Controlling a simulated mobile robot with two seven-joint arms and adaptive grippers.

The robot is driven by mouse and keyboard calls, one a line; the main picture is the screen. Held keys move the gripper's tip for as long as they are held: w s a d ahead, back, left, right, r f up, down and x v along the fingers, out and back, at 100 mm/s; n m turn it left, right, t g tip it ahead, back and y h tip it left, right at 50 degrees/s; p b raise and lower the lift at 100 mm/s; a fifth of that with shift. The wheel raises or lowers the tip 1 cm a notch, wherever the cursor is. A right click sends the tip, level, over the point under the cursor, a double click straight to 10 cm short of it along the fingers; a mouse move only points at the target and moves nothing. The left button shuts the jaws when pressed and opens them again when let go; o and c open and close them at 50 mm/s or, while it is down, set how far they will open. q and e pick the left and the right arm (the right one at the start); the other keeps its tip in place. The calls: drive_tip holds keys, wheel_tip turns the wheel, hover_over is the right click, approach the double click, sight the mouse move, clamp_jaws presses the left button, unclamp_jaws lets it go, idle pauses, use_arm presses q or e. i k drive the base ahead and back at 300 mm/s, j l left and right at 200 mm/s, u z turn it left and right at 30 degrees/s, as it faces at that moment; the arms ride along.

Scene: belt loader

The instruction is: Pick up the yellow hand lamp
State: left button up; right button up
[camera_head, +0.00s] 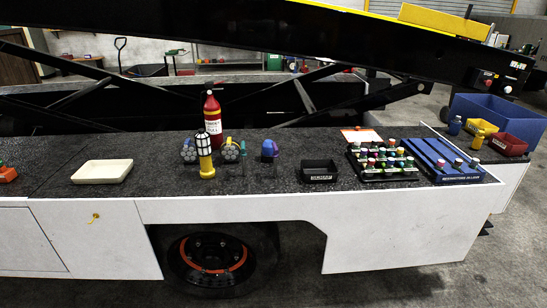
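A yellow hand lamp (207,168) stands upright on the dark speckled deck (140,150) of the loader, left of the picture's middle. Its upper part looks pale with dark bars, and its wider yellow foot rests near the deck's front edge. It stands in front of a red fire extinguisher (212,110) and hides part of it. Neither of my grippers shows in the head view.
Round grey-faced items (229,151) flank the lamp closely. A blue item (268,149), a black bin (319,172), a rack of coloured-topped items (383,176) and a blue tray (459,176) lie to the right.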

sight(203, 144)
drive_tip(key=j+z, duration=0.1)
drive_tip(key=z, duration=0.35)
drive_tip(key=i+j+z, duration=0.1)
drive_tip(key=j+z, duration=0.2)
drive_tip(key=j, duration=0.15)
drive_tip(key=j+z, duration=0.3)
drive_tip(key=j, duration=0.15)
drive_tip(key=j+z, duration=0.15)
drive_tip(key=j, duration=0.8)
